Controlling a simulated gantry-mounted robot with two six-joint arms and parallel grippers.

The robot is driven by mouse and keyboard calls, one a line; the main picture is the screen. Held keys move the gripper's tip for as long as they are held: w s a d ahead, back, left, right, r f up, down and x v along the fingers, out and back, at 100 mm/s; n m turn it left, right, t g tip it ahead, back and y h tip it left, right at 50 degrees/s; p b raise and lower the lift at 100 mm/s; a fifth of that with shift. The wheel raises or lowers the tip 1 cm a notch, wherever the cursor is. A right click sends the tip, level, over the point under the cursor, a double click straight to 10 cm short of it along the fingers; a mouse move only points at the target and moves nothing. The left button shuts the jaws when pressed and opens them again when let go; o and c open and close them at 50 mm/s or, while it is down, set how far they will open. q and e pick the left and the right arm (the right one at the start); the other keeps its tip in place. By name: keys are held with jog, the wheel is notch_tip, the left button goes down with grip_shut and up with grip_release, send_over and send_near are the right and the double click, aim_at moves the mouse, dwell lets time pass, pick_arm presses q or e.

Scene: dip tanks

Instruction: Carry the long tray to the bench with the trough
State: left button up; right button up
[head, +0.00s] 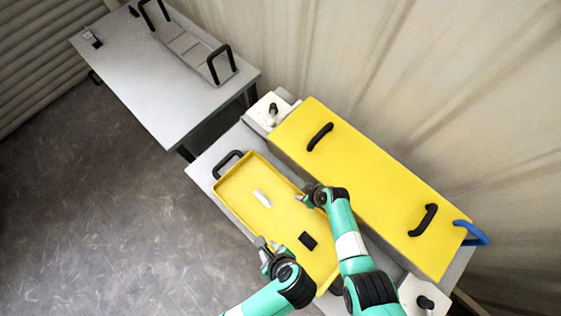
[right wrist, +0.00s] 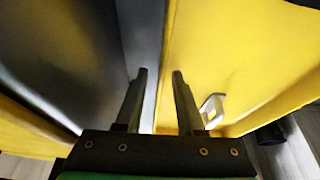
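A long, shallow yellow tray (head: 228,189) with black end handles lies on the near bench and holds a white piece (head: 262,198) and a black block (head: 308,240). My right gripper (head: 306,197) is at its right long rim. In the right wrist view the gripper (right wrist: 160,78) is open, with the yellow rim showing between the fingertips; whether they touch it is unclear. My left gripper (head: 267,244) is at the left long rim; its fingers are too small to read. On the far bench (head: 150,85) stands a long grey trough-like holder (head: 187,46) with two tall black handles.
A long yellow box or cover (head: 370,185) with two black handles lies right of the tray, close to my right arm. A blue handle (head: 472,233) shows at its far right end. White fixtures (head: 268,108) stand at the bench ends. The floor (head: 80,200) at left is clear.

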jog(key=v, duration=1.2)
dwell(0.3)
